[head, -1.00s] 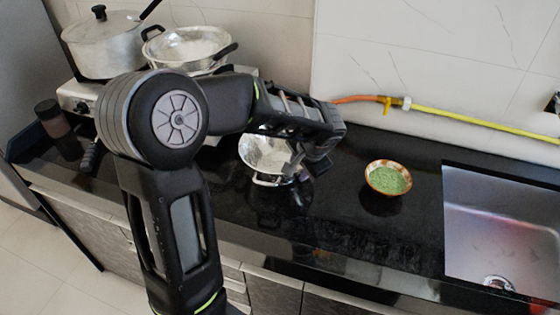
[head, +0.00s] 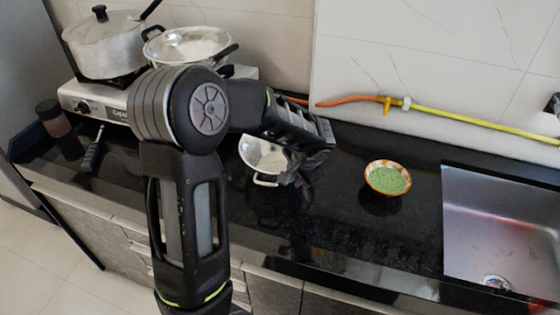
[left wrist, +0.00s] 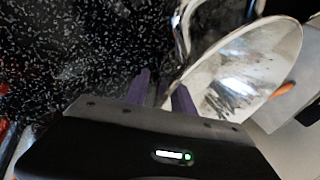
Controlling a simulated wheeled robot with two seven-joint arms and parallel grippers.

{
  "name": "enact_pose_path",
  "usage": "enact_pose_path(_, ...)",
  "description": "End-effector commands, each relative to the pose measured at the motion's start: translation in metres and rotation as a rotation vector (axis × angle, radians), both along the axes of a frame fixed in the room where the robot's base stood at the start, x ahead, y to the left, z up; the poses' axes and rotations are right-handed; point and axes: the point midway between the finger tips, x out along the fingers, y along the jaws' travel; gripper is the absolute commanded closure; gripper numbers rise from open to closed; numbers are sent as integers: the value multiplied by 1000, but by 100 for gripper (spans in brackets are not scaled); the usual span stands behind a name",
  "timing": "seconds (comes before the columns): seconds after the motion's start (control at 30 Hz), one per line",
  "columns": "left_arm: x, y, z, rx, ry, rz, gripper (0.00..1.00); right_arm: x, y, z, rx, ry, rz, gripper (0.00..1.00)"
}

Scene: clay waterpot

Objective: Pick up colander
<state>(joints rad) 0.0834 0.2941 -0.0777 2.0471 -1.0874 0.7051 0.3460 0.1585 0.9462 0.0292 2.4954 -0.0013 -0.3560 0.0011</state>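A shiny metal bowl with a wire handle, which looks like the colander (head: 258,152), sits on the black counter below the stove, partly hidden by my left arm. It also fills the right of the left wrist view (left wrist: 245,75), its handle loop running down toward my fingers. My left gripper (head: 300,178) is at the right side of the colander, by its handle. In the left wrist view its two purple fingers (left wrist: 161,92) stand apart, with the handle's metal close to or between them; contact is not clear. My right gripper is not in view.
A lidded pot (head: 105,48) and a metal pan (head: 190,45) stand on the stove (head: 90,98) at the back left. A patterned bowl with green contents (head: 388,178) is to the right, then the sink (head: 500,235). A yellow-orange hose (head: 450,115) runs along the wall.

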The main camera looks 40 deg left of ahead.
Motion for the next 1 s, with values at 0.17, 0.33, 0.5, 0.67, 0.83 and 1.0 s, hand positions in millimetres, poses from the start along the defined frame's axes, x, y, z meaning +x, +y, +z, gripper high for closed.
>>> enact_pose_path(0.17,0,0,0,0,0,0,73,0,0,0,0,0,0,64)
enact_pose_path(0.33,0,0,0,0,0,0,87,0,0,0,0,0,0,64)
enact_pose_path(0.5,0,0,0,0,0,0,100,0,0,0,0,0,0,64)
enact_pose_path(0.67,0,0,0,-1,0,0,100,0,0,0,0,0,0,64)
enact_pose_path(0.83,0,-1,0,-1,1,-1,100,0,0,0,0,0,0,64)
enact_pose_path(1.0,0,-1,-1,-1,1,-2,100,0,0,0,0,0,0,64)
